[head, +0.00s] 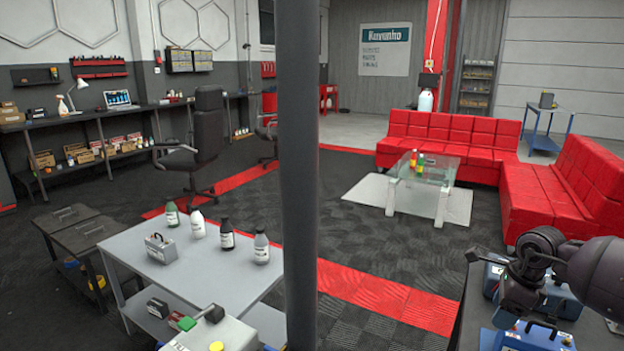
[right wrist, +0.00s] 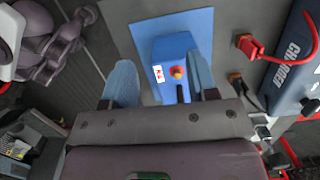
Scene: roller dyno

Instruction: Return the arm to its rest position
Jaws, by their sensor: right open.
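My right arm (head: 590,275) reaches in from the right edge of the head view, with its dark wrist bent over a cart at the lower right. In the right wrist view my right gripper (right wrist: 162,76) is open, its two blue-grey fingers spread wide with nothing held between them. Past the fingers is a blue box (right wrist: 168,55) with a red and yellow button and a small white label. From this view I cannot tell how far the fingertips are from the box. My left gripper does not show.
A blue charger (right wrist: 292,60) and a red cable (right wrist: 270,57) lie beside the box. A dark post (head: 298,180) crosses the head view. A grey table (head: 190,270) with bottles stands left. Red sofas (head: 450,145) and a glass table (head: 425,172) are farther back.

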